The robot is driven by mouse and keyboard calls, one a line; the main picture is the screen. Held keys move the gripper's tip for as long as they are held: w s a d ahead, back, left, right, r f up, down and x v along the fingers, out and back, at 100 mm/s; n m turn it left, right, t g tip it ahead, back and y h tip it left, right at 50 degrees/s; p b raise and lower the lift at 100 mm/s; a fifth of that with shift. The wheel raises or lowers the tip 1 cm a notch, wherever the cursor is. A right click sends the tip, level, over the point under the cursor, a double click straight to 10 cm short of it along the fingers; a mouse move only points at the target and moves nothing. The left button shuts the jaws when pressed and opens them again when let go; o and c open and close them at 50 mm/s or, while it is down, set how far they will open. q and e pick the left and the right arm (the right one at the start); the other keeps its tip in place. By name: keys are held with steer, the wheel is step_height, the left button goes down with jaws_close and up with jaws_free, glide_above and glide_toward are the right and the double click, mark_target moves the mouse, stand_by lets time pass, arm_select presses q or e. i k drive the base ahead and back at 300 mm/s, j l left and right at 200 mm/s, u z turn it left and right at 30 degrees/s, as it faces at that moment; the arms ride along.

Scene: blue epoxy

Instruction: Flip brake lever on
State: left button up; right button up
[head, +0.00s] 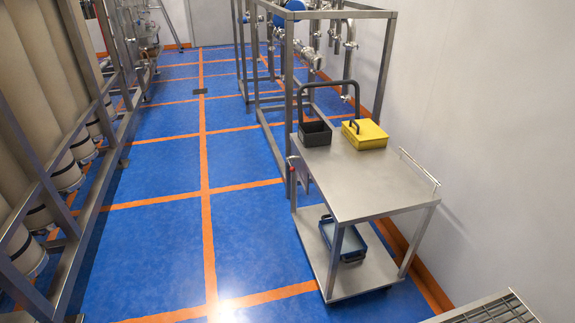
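A steel cart (375,190) stands right of centre, with a flat top and a lower shelf. A dark push handle (328,84) arches up at its far end. The cart's wheels are mostly hidden under the lower shelf. Neither of my grippers is in this view.
A black bin (314,134) and a yellow toolbox (365,134) stand on the cart. The blue floor (150,235) between is clear.

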mark_target(288, 159)
steer(key=i+j+z, duration=0.1)
steer(key=z, duration=0.7)
steer(key=i+j+z, duration=0.25)
steer(key=j+z, duration=0.2)
steer(key=j, duration=0.2)
steer(key=i+j+z, duration=0.25)
steer(key=j, duration=0.15)
steer(key=j+z, duration=0.2)
steer(key=j, duration=0.2)
steer(key=i+j, duration=0.1)
steer(key=j, duration=0.75)
steer(key=i+j, duration=0.15)
steer(key=j, duration=0.25)
steer(key=z, duration=0.05)
